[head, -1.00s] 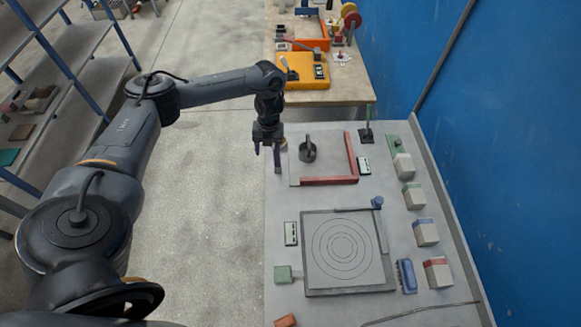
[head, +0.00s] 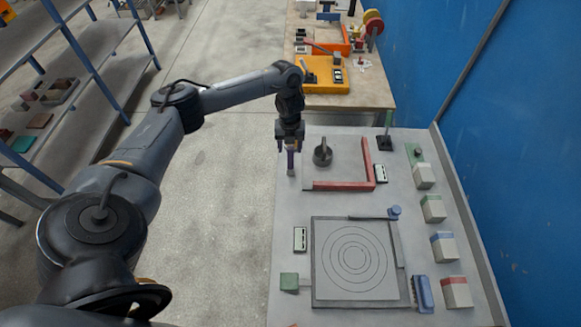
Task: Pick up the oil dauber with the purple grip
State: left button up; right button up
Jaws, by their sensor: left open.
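The oil dauber with the purple grip (head: 291,158) stands upright near the far left corner of the grey bench (head: 300,204). Its lower end is pale grey, and its top is partly hidden by my gripper. My left gripper (head: 290,148) points down over it and is open. The purple grip shows between and just below its fingertips; I cannot tell whether they touch it. My right gripper is not in view.
Right of the dauber stand a dark round pot-like piece (head: 322,153) and a red angled frame (head: 343,185). A square plate with rings (head: 330,289) lies nearer. Several blocks line the right side.

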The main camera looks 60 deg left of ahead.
aim_at(290, 161)
pick_arm(q)
notch_tip(290, 161, down, 3)
jog(key=shift+d+f+b, duration=0.1)
jog(key=shift+f+b, duration=0.1)
jog(key=shift+b, duration=0.4)
jog(key=shift+c, duration=0.4)
jog(key=c, duration=1)
